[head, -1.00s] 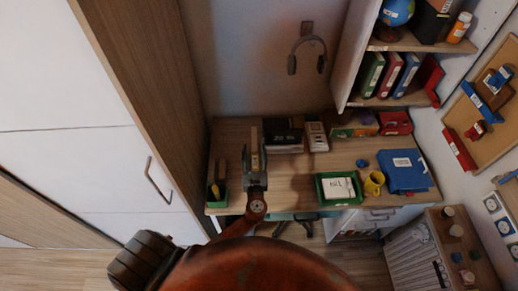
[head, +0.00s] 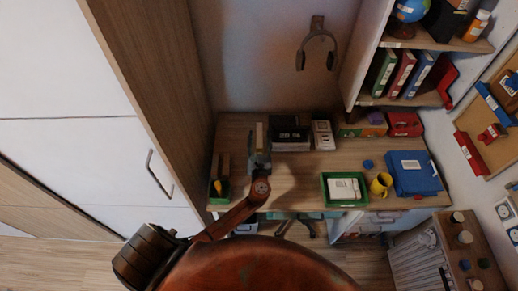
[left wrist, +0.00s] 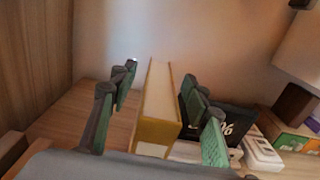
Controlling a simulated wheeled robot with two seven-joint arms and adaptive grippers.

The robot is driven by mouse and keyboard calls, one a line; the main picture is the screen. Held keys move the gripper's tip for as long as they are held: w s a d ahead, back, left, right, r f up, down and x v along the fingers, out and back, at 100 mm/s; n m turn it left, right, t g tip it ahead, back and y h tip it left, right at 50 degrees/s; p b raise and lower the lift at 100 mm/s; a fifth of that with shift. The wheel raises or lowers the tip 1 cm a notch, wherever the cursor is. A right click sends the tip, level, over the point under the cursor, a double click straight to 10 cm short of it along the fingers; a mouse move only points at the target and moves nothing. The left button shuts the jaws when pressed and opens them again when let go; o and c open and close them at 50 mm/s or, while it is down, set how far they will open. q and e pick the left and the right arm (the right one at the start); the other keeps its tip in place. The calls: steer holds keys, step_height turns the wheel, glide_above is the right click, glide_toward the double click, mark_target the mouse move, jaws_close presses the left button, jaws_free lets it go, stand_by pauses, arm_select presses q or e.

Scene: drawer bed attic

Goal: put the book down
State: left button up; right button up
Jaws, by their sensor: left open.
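The book (left wrist: 160,100) is a narrow block with a pale long face and a yellow near end. In the left wrist view it stands between the two fingers of my left gripper (left wrist: 159,78), with a visible gap on each side. The gripper is open. In the head view the left gripper (head: 259,158) is over the left part of the desk (head: 300,175), with the top of the book (head: 259,132) showing beyond it. The book's bottom is hidden, so its contact with the desk cannot be confirmed. My right gripper is not in view.
A black clock (head: 291,134) and a white device (head: 323,135) stand just right of the book. A green pencil holder (head: 219,192) is at the desk's left edge. A green tray (head: 343,189), yellow mug (head: 381,184) and blue binder (head: 414,174) are at right. The desk middle is clear.

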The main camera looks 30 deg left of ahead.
arm_select(q)
steer(key=shift+w+a, duration=0.3)
steer(key=shift+w, duration=0.15)
steer(key=shift+c, duration=0.5)
jaws_close()
